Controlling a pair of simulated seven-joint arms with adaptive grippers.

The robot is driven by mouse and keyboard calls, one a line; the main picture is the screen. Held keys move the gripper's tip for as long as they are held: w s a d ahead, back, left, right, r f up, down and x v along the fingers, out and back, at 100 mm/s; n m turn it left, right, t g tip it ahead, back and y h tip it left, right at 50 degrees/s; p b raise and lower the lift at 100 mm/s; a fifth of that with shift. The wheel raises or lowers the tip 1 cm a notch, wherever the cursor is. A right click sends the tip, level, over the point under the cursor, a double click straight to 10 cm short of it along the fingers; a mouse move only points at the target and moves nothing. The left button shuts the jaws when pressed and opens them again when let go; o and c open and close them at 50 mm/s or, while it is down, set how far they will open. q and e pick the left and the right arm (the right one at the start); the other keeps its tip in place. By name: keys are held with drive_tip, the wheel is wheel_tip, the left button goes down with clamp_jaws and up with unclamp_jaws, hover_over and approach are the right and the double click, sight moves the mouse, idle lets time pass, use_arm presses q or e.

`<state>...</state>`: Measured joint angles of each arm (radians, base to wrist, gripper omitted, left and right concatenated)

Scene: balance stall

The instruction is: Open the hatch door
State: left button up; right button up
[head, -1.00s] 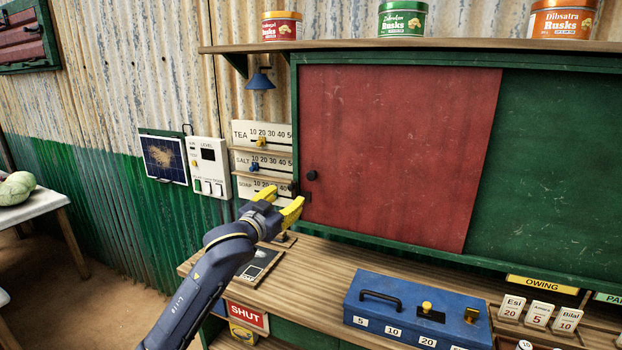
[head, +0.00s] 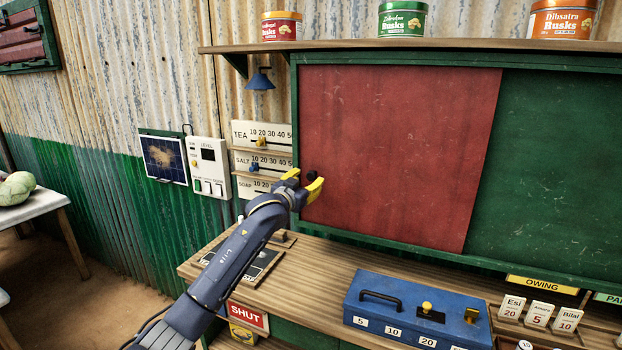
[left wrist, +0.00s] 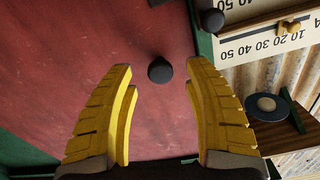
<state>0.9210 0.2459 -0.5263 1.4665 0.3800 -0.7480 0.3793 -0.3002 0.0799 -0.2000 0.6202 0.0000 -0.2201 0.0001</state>
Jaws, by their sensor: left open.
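The hatch door (head: 400,150) is a red sliding panel in a green frame, covering the left part of the opening. Its round black knob (head: 311,175) is near the door's left edge. My left gripper (head: 303,184), with yellow fingers, is open at the knob. In the left wrist view the knob (left wrist: 160,70) lies ahead of and between the two spread fingertips (left wrist: 160,75), with a gap on both sides. I cannot tell how far it is from them in depth. My right gripper is in neither view.
A blue cash box (head: 415,310) stands on the wooden counter (head: 325,255) below the door. Slider scales for tea, salt and soap (head: 262,135) are left of the frame. A shelf (head: 400,46) with several rusk tins runs above. A green panel (head: 555,165) fills the right side.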

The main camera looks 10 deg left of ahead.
sight(310, 178)
use_arm(q)
drive_tip(key=shift+x, duration=1.65)
clamp_jaws()
